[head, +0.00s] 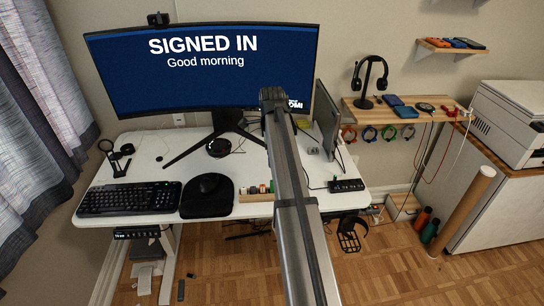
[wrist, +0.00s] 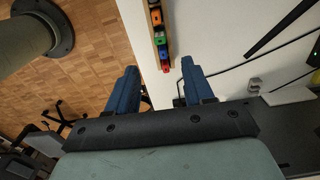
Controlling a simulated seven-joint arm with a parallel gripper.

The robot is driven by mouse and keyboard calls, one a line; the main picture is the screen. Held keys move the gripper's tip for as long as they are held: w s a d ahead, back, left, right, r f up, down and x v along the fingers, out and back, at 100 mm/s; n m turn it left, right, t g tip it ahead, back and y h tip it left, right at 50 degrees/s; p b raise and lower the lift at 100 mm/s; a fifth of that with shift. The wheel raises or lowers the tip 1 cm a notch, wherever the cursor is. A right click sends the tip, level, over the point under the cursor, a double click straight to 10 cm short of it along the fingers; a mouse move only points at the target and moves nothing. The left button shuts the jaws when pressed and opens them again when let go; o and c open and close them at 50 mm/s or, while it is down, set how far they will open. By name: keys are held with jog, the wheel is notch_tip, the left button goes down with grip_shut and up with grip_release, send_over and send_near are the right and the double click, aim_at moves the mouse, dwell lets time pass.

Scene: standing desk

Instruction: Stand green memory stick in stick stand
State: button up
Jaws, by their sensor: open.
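My gripper (wrist: 159,66) is open in the wrist view, its two blue fingers apart with nothing held between them. Beyond the fingertips, a narrow wooden strip that looks like the stick stand (wrist: 154,37) runs along the white desk's edge. It carries a row of small coloured pieces, among them a green one (wrist: 160,44), with blue and red ones nearer the gripper. I cannot tell which piece is the green memory stick. In the head view the wooden strip (head: 256,198) is at the front desk edge, partly hidden by my arm. My fingers are not distinguishable there.
The white desk (head: 150,150) holds a keyboard (head: 130,198), a black mouse mat (head: 222,204), a wide monitor (head: 200,70) with stand legs, and a black power strip (head: 346,185) at right. A wooden shelf (head: 350,107) is at back right.

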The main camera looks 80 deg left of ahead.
jog(key=shift+f, duration=0.1)
jog(key=shift+c, duration=0.8)
notch_tip(320, 180, down, 2)
jog(key=shift+f+n, duration=0.15)
jog(key=shift+n, duration=0.65)
jog(key=c, duration=0.4)
jog(key=shift+f, duration=0.45)
grip_shut()
send_over(272, 187)
jog(key=a, duration=0.1)
jog(key=shift+f, duration=2.7)
